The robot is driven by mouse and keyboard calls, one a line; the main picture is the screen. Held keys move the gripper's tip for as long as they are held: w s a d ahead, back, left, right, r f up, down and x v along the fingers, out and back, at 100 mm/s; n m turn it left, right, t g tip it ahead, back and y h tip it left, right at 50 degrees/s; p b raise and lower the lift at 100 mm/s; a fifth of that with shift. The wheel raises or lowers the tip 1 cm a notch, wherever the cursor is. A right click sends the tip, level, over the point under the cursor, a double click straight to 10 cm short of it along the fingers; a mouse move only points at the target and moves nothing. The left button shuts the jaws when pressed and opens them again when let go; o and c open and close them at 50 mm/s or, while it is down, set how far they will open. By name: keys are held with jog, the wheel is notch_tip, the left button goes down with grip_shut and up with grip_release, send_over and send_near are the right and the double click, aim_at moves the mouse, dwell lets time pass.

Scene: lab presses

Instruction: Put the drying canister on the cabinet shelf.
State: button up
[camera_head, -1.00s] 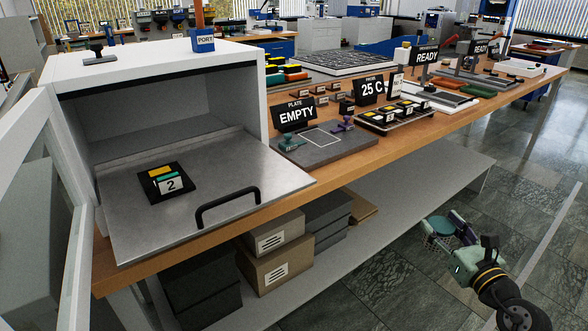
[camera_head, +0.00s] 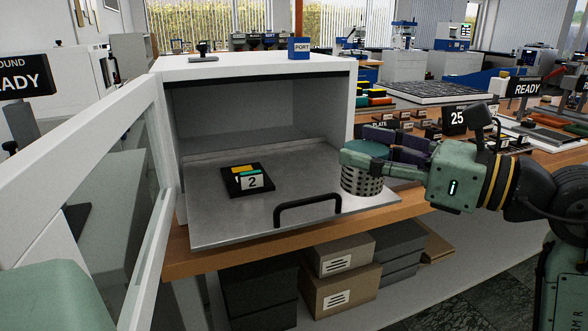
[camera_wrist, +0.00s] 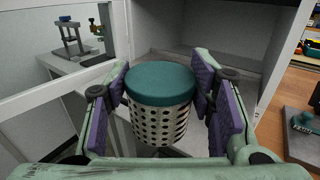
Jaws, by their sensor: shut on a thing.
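The drying canister (camera_head: 362,182) is a perforated metal cylinder with a teal lid. My gripper (camera_head: 372,152) is shut on it and holds it upright at the right front corner of the pulled-out shelf. In the wrist view the canister (camera_wrist: 160,108) sits between the two purple finger pads, with the cabinet beyond it. The white cabinet (camera_head: 258,66) stands open. Whether the canister's base touches the shelf I cannot tell.
A black handle (camera_head: 308,207) rises at the shelf's front edge. The open glass door (camera_head: 125,180) stands to the left. The shelf is bare around the black plate. Cardboard boxes (camera_head: 340,275) lie below the bench. Signs and plates crowd the bench to the right.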

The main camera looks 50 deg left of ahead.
jog(key=w+a+p, duration=0.1)
jog(key=w+a, duration=0.1)
jog(key=a, duration=0.2)
jog(key=w+a+p, duration=0.1)
jog(key=w+a, duration=0.2)
jog(key=a, duration=0.1)
jog(key=w+a+f+p, duration=0.1)
jog(key=w+a, duration=0.2)
jog(key=a, duration=0.1)
jog(key=shift+a+f+p, duration=0.1)
jog(key=shift+a+p, duration=0.05)
jog(key=shift+p, duration=0.15)
jog(key=f, duration=0.2)
jog(key=f+p, duration=0.1)
jog(key=shift+w+a, duration=0.25)
jog(key=shift+a, duration=0.1)
jog(key=shift+f, duration=0.4)
jog(key=shift+f, duration=0.25)
jog(key=o, duration=1.2)
jog(key=shift+r, duration=0.1)
